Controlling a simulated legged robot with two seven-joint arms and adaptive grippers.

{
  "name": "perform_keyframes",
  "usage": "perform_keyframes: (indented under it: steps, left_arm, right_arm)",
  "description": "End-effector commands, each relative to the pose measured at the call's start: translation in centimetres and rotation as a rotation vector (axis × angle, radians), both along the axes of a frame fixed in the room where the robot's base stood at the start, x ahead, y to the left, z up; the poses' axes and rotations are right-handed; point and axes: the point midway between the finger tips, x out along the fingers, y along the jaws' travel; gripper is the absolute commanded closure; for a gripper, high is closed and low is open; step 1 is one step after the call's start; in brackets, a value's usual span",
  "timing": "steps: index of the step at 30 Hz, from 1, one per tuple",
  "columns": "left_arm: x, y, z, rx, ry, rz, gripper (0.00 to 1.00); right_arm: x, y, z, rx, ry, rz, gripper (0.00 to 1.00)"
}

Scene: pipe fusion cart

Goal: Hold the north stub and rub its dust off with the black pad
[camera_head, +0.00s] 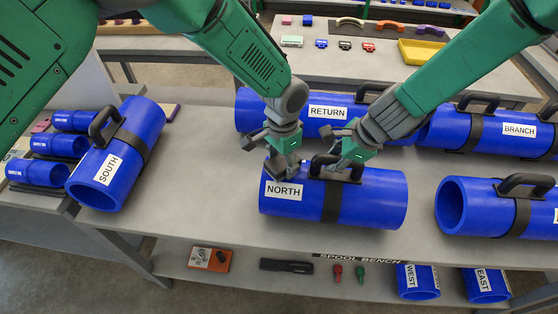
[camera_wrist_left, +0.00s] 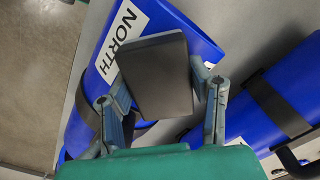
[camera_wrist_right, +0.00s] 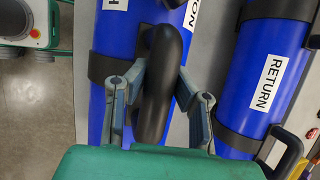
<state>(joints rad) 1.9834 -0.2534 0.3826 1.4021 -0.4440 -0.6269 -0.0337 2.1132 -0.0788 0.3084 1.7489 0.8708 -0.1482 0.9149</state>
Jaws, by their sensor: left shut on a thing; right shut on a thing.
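The north stub (camera_head: 380,200) is a blue pipe with a black strap and handle and a white NORTH label, lying on the bench. My right gripper (camera_head: 342,160) is shut on its black handle, which the right wrist view shows between the fingers (camera_wrist_right: 158,85). My left gripper (camera_head: 284,162) is above the label end of the stub. In the left wrist view it is shut on the black pad (camera_wrist_left: 157,75), a dark flat block. The pad covers part of the stub; I cannot tell whether it touches. I make out no dust on the visible surface.
The return spool (camera_head: 328,98) lies close behind, the south stub (camera_head: 118,155) to the left, and the branch (camera_head: 515,130) and another blue pipe (camera_head: 480,208) to the right. The grey bench (camera_head: 205,170) is clear between south and north. Its lower shelf holds west and east stubs.

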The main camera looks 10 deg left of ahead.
Motion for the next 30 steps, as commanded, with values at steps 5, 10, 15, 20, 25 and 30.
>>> perform_keyframes:
  steps: [5,10,15,20,25,30]
  left_arm:
    - [-0.1,-0.9,0.0,-0.001,0.001,-0.001,0.77]
    - [0.0,-0.1,0.0,-0.001,0.000,0.000,0.77]
    - [0.0,1.1,-0.2,-0.001,0.000,0.002,0.77]
    - [0.0,1.0,-0.1,0.000,0.000,-0.001,0.77]
    - [-0.1,0.3,-0.1,-0.001,-0.001,-0.002,0.77]
    - [-0.1,-0.8,-0.3,-0.001,0.000,-0.001,0.77]
  right_arm:
    - [0.1,0.0,0.1,-0.001,-0.003,-0.001,1.00]
    - [0.1,0.0,0.1,-0.001,-0.003,-0.001,1.00]
    - [0.1,-0.1,0.1,-0.001,-0.003,-0.001,1.00]
    - [0.1,0.0,0.1,-0.001,-0.003,-0.001,1.00]
    - [0.1,0.0,0.1,0.000,-0.003,-0.001,1.00]
    - [0.1,0.0,0.1,0.001,-0.003,-0.001,1.00]
